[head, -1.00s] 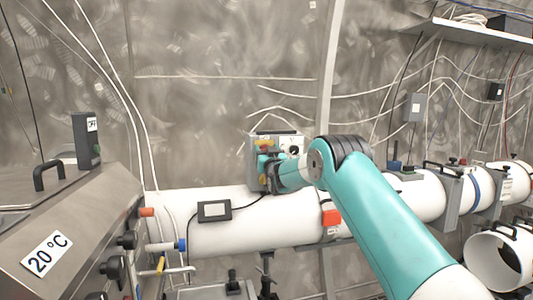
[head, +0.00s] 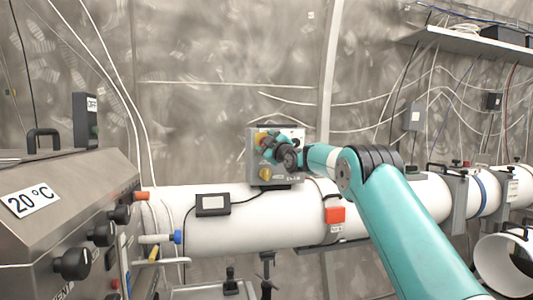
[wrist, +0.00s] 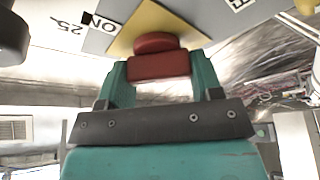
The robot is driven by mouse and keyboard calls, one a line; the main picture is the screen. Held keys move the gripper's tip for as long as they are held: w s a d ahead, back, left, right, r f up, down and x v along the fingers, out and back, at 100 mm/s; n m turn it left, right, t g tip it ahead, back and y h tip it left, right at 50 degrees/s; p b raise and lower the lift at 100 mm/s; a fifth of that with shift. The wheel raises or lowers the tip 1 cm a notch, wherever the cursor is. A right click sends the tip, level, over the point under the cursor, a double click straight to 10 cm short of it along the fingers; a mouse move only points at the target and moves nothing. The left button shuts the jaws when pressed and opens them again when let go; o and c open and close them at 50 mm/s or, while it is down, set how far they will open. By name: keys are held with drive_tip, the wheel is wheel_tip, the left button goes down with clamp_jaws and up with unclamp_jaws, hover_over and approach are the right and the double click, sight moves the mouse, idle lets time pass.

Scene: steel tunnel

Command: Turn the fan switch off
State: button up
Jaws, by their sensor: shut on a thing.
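A grey switch box (head: 285,174) is on the wall above the white pipe in the head view. A red rotary knob (wrist: 158,64) on a yellow plate (wrist: 140,25) fills the top middle of the wrist view, with an "ON" label to its left. My gripper (wrist: 158,75) has its teal fingers on both sides of this knob and is shut on it. In the head view my gripper (head: 266,145) is at the box's upper left and hides most of the knob there. A yellow knob (head: 265,173) shows at the box's lower left, clear of my gripper.
A white pipe (head: 270,225) runs below the box, with a small black-framed display (head: 212,205) on it. A steel cabinet (head: 75,185) with black knobs and a "20 °C" label stands at the left. The wall above the box is clear except for cables.

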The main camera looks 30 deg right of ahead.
drive_tip(key=n+g+y, duration=0.1)
drive_tip(key=n, duration=0.3)
drive_tip(key=shift+b, duration=0.4)
drive_tip(key=n+g, duration=0.1)
drive_tip(key=n, duration=0.3)
drive_tip(key=shift+g+y, duration=0.3)
drive_tip(key=shift+g, duration=0.1)
drive_tip(key=shift+f+n, duration=0.1)
drive_tip(key=shift+n, duration=0.3)
drive_tip(key=o, duration=0.9)
drive_tip(key=shift+s, duration=0.1)
